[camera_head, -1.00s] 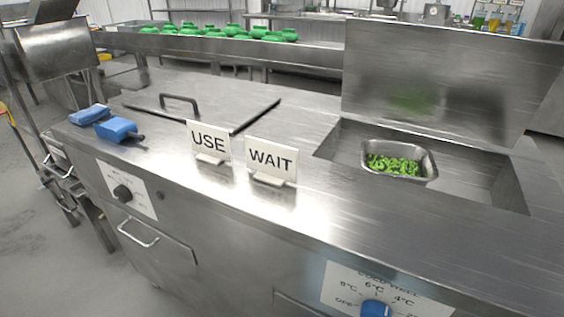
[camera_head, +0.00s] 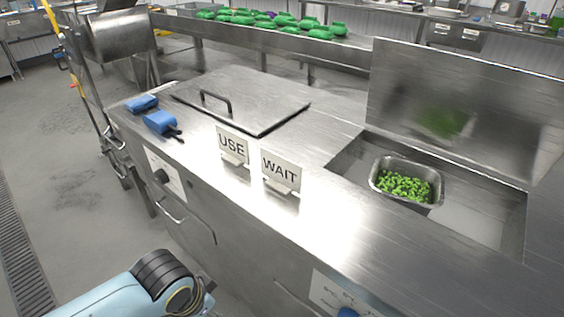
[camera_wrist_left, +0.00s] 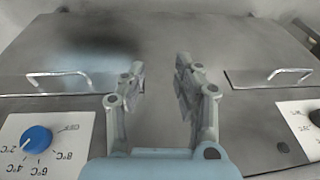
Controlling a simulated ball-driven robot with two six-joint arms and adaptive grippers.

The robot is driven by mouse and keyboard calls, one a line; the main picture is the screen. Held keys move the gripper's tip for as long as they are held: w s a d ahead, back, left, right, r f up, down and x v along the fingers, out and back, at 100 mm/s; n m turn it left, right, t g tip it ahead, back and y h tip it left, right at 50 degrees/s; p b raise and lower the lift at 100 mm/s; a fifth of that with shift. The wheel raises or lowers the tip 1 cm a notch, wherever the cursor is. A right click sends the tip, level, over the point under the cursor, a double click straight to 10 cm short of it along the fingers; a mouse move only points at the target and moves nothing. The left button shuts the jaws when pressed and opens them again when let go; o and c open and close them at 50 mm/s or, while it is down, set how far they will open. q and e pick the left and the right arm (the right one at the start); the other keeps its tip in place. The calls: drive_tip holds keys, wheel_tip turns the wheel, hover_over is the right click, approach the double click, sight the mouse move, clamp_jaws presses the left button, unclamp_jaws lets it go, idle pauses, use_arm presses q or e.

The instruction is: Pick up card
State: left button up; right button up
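Two white cards stand upright on the steel counter in the head view. The USE card (camera_head: 233,145) is on the left and the WAIT card (camera_head: 281,171) is just to its right, each in a small pale holder. My left gripper (camera_wrist_left: 160,88) is open and empty in the left wrist view, in front of the counter's steel front. No card shows between its fingers. In the head view only a blue link of my left arm shows at the bottom left. My right gripper is not in view.
Two blue objects (camera_head: 160,122) lie on the counter's left end, near a lid with a handle (camera_head: 216,103). A steel pan (camera_head: 436,186) of green pieces sits in the well at right. A dial (camera_wrist_left: 37,138) and drawer handles (camera_wrist_left: 60,76) are on the front.

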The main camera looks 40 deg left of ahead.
use_arm(q)
drive_tip(key=w+d+r+m+p, duration=0.1)
drive_tip(key=w+r+p, duration=0.1)
drive_tip(key=r, duration=0.6)
drive_tip(key=w+r+p, duration=0.2)
drive_tip(key=r, duration=0.6)
wheel_tip(320, 180, up, 11)
drive_tip(key=m+g+h+p, duration=0.1)
drive_tip(key=m+g+p, duration=0.15)
drive_tip(key=m, duration=1.45)
hover_over(280, 183)
drive_tip(key=w+a, duration=0.1)
wheel_tip(280, 183, down, 5)
drive_tip(key=shift+d+r, duration=0.1)
drive_tip(key=f, duration=0.3)
drive_tip(key=s+f, duration=0.1)
drive_tip(key=shift+d+f, duration=0.25)
drive_tip(key=shift+d, duration=0.1)
drive_tip(key=shift+w+f, duration=0.1)
drive_tip(key=shift+f, duration=0.3)
drive_tip(key=shift+f, duration=0.2)
clamp_jaws()
